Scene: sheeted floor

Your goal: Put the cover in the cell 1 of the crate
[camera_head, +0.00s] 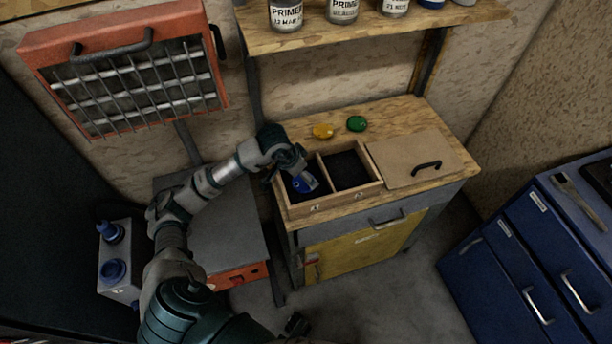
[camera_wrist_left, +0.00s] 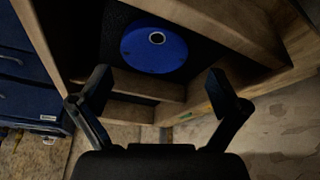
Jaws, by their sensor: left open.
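A blue round disc with a hole in its middle, which looks like the cover (camera_head: 305,182), lies in the left compartment of the wooden crate (camera_head: 335,199). In the left wrist view the blue disc (camera_wrist_left: 154,48) lies flat on the dark floor of that compartment, beyond the fingertips. A mark on the crate's front below this compartment looks like a 1. My left gripper (camera_head: 290,172) is over the left compartment; in the wrist view its two fingers (camera_wrist_left: 160,92) are spread apart with nothing between them.
The right compartment (camera_head: 347,170) is empty. A flat board with a black handle (camera_head: 410,160) lies right of the crate. Yellow (camera_head: 323,131) and green (camera_head: 357,124) round pieces lie behind it. A shelf with cans (camera_head: 370,27) hangs above; blue drawers (camera_head: 540,260) stand at right.

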